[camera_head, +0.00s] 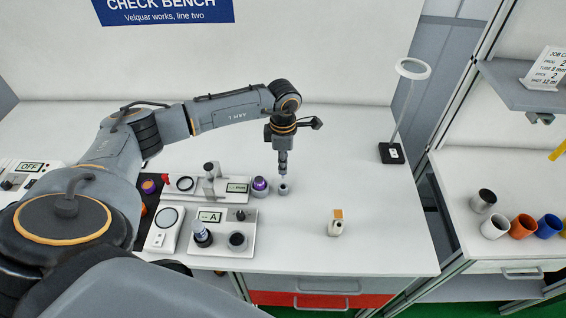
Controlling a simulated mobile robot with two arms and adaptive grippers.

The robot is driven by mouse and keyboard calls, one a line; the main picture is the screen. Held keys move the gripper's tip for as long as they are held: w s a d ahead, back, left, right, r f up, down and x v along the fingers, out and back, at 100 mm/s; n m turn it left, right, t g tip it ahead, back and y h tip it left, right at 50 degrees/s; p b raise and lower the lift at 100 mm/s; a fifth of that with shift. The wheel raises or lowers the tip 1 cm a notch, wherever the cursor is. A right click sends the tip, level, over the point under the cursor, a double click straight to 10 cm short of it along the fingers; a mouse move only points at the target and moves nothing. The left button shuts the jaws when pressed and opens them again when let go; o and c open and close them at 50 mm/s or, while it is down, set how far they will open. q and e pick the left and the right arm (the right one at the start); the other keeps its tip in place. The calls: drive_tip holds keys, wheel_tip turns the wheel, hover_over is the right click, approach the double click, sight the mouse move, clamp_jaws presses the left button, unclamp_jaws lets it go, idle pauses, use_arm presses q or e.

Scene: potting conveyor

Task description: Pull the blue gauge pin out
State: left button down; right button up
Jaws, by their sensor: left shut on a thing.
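My left gripper (283,169) points straight down above the bench. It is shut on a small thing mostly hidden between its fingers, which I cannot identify. A short grey ring-like piece (284,189) stands on the bench directly under the fingertips; I cannot tell whether the held thing reaches into it. A small upright piece with a blue part (201,234) stands on the white panel marked A (224,250); I cannot tell whether it is the blue gauge pin. My right gripper is not in view.
A purple-topped piece (260,184) stands close left of the grey ring. A white unit with a display (238,196) lies behind the panel. A ring lamp (412,69) rises at the back right. The bench between is clear.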

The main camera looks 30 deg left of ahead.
use_arm(q)
drive_tip(key=shift+r, duration=0.15)
idle(0.3)
drive_tip(key=shift+r+p, duration=1.85)
drive_tip(key=shift+r, duration=1.55)
